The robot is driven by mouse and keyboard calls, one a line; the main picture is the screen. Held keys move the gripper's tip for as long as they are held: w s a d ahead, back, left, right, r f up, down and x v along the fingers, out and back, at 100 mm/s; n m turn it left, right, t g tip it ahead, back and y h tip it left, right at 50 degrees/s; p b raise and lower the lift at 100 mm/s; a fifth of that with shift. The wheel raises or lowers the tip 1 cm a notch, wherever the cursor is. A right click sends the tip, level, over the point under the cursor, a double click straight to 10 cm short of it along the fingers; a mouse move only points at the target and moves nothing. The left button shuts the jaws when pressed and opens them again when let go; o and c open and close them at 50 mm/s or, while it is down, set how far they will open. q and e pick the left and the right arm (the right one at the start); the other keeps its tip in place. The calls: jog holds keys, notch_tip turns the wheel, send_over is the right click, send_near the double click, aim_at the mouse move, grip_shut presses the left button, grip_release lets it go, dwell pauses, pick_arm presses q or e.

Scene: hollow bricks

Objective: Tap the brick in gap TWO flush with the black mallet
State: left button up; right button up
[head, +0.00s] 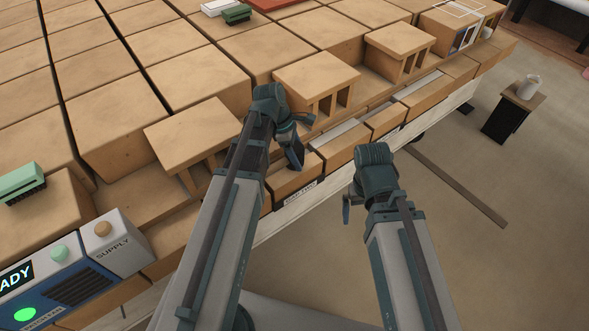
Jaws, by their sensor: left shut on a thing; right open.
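My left gripper (297,138) reaches over the front row of bricks and is shut on a dark thing (294,153). This looks like the black mallet, but the gripper and arm hide most of it. Just below it is a tan brick (292,179) in the front row with a small white label (300,194) on its face. The label is too small to read, so I cannot tell if this is gap TWO or how flush the brick sits. My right gripper (349,204) is open and empty, in front of the row, apart from the bricks.
Hollow bricks (318,75) with slots stand behind the front row. A blue and grey console (80,275) marked SUPPLY is at lower left. A green brush-like thing (22,181) lies at far left. A small stand (509,116) with a white mug is at right. Floor at right is mostly clear.

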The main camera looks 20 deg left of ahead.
aim_at(301, 148)
pick_arm(q)
jog(key=shift+r+p, duration=2.9)
jog(key=shift+r, duration=0.15)
